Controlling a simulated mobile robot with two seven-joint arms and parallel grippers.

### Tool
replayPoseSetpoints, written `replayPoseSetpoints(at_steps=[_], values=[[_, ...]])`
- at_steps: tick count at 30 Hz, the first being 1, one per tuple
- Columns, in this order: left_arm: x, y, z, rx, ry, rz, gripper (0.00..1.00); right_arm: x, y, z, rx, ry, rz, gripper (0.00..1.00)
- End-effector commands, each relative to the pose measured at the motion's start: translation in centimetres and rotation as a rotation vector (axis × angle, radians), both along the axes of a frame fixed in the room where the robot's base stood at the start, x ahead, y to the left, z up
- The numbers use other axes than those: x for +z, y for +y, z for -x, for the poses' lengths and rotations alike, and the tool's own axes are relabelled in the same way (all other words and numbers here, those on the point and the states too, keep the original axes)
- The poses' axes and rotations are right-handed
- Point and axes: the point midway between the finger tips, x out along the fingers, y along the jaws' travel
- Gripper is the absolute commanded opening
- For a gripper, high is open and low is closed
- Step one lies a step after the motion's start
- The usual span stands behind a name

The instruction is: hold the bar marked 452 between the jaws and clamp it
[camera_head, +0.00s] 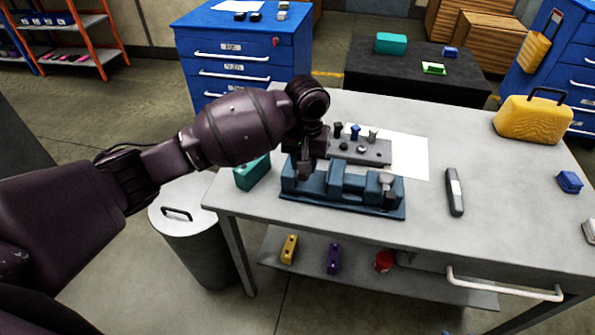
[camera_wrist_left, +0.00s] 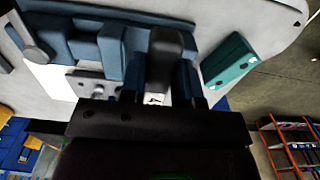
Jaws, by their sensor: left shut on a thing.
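The blue vise (camera_head: 365,188) lies on the grey workbench, with its grey screw handle (camera_head: 387,183) at the right end. It also shows in the wrist view (camera_wrist_left: 88,46), left of my fingers. My left gripper (camera_head: 304,168) points down over the vise's left part. In the wrist view, my left gripper (camera_wrist_left: 160,84) is shut on a dark grey bar (camera_wrist_left: 170,48) with a white label. The label is partly hidden, so its number cannot be read in full. Whether the bar touches the vise jaws cannot be told. My right gripper is out of view.
A second dark bar (camera_head: 455,191) with a pale label lies to the right on the bench. Behind the vise is a grey block (camera_head: 368,150) with several pegs. A teal box (camera_head: 252,172) stands left of the vise. A yellow case (camera_head: 533,119) is at the far right.

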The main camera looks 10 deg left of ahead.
Motion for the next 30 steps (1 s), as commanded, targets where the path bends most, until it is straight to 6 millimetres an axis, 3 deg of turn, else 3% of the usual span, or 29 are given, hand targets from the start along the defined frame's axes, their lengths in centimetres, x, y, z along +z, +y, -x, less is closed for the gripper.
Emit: replayPoseSetpoints(at_steps=[30], values=[[-8.1, 0.0, -0.1, -0.001, -0.002, 0.0, 0.0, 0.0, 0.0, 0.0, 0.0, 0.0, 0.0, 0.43]])
